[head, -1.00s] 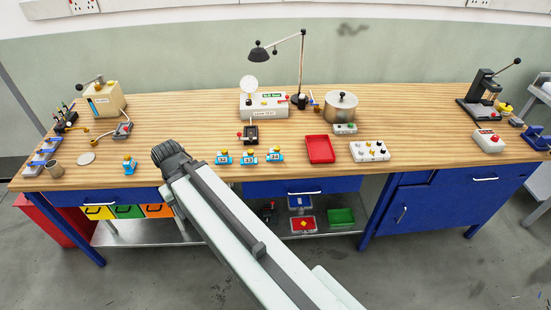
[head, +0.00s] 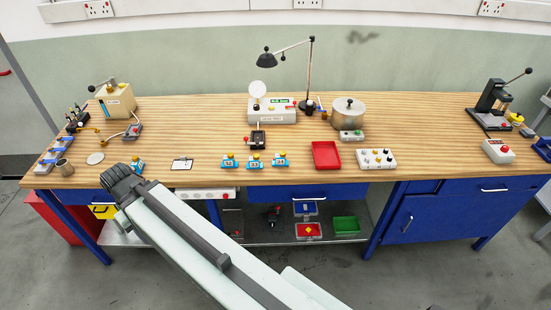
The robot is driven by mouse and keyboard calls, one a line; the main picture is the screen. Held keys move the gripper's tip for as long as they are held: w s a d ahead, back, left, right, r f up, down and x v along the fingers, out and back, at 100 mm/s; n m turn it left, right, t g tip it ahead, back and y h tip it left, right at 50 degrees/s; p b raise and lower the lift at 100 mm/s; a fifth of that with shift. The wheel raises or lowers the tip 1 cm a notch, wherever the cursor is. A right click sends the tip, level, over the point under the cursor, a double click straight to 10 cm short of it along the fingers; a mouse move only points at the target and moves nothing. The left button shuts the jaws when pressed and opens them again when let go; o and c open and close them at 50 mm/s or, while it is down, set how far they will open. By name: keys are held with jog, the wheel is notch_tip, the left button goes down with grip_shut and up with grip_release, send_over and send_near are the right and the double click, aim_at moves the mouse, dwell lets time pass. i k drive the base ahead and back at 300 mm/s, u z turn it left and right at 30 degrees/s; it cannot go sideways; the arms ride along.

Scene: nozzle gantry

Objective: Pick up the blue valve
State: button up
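Three small blue valves with yellow tops stand in a row near the front edge of the bench, the left one (head: 230,161), the middle one (head: 254,161) and the right one (head: 280,160). Each has a small white label. Another blue valve (head: 137,163) stands farther left, just behind the end of my arm, partly hidden. Which blue valve the task means cannot be told. My gripper (head: 119,179) is at the arm's dark end, in front of the bench's left part. Its fingers cannot be made out. No valve is seen held.
A white card (head: 182,164) lies between the lone valve and the row. A red tray (head: 326,155) and a white knob panel (head: 376,158) are right of the row. A black-handled fixture (head: 257,139) and a lamp (head: 311,75) stand behind.

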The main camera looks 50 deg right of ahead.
aim_at(278, 161)
jog(key=i, duration=0.9)
